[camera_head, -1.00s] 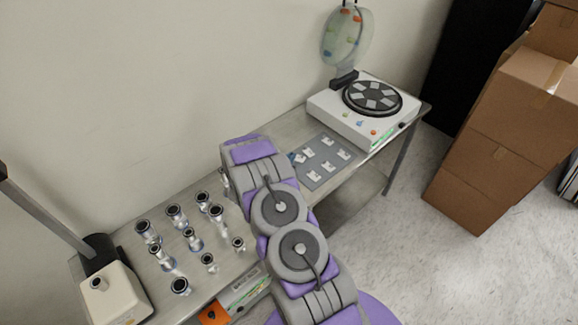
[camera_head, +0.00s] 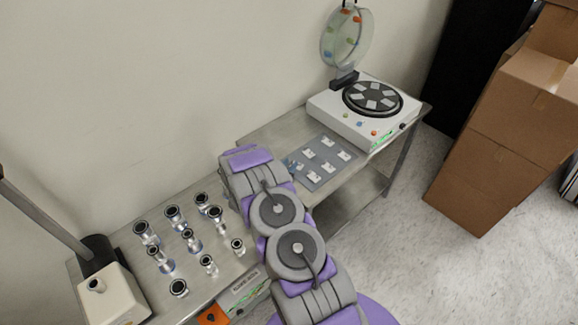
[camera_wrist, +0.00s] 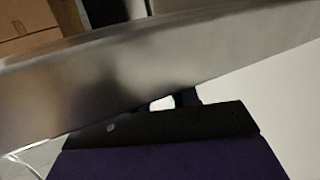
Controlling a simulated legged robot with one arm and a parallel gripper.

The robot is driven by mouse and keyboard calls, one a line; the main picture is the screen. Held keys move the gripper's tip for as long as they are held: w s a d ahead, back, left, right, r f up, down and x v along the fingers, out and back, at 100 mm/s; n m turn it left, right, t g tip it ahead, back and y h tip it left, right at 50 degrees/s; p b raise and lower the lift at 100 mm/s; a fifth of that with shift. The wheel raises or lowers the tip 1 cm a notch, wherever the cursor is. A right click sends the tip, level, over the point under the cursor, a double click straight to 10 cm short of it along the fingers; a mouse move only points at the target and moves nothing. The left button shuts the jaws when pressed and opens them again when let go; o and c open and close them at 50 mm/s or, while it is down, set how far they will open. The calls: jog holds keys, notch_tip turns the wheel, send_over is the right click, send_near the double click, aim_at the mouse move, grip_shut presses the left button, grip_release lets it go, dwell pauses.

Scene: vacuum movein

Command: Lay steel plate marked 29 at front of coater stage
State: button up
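The coater (camera_head: 340,116) is a white box at the far right end of the bench. Its round black stage (camera_head: 354,101) holds several pale plates around its middle. A grey mat (camera_head: 321,178) in front of the coater, nearer me, carries several small pale plates (camera_head: 327,168). Their marks are too small to read, so I cannot pick out plate 29. My arm hides the mat's left side, and my gripper is hidden in the head view. In the wrist view, my gripper's dark fingers (camera_wrist: 170,102) show beside a steel surface. A small white patch lies between them; I cannot tell whether it is held.
A round tinted lid (camera_head: 346,35) stands raised behind the stage. Several metal fittings (camera_head: 190,240) stand on the bench's left part, near a cream device (camera_head: 112,298) with a post. Cardboard boxes (camera_head: 510,120) are stacked at right. The floor between bench and boxes is clear.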

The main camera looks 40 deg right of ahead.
jog(key=shift+a+r, duration=0.15)
jog(key=shift+a, duration=0.15)
